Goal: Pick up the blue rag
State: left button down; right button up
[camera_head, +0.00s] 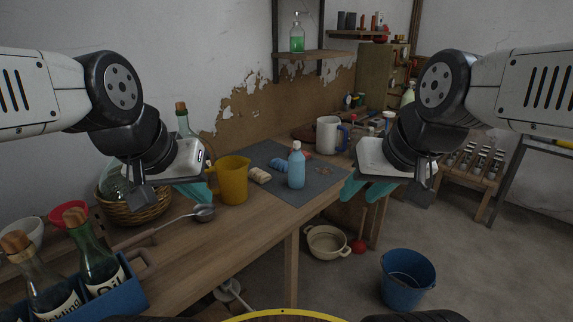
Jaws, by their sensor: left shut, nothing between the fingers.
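A small blue bundle (278,165), which looks like the blue rag, lies on the grey mat (318,186) on the workbench. It sits between a beige block (260,175) and a blue bottle (297,168), which stands just in front of it to the right. My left gripper (196,192) is shut and empty, left of the yellow jug and apart from the rag. My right gripper (362,190) is to the right of the mat, near the bench's right edge and apart from the rag. Its teal fingers show, but their gap is unclear.
A yellow jug (233,182) stands between my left gripper and the rag. A white jug (327,135) stands behind the mat. A ladle (203,213), a wicker basket (146,210) and a blue crate of bottles (124,289) are at the left. A blue bucket (408,278) stands on the floor.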

aim_at(277, 164)
jog(key=i+l+u, duration=0.1)
jog(key=i+l, duration=0.45)
jog(key=i+l+u, duration=0.1)
jog(key=i+l, duration=0.4)
jog(key=l, duration=0.15)
jog(key=i+l, duration=0.5)
jog(key=l, duration=0.2)
jog(key=j+u, duration=0.05)
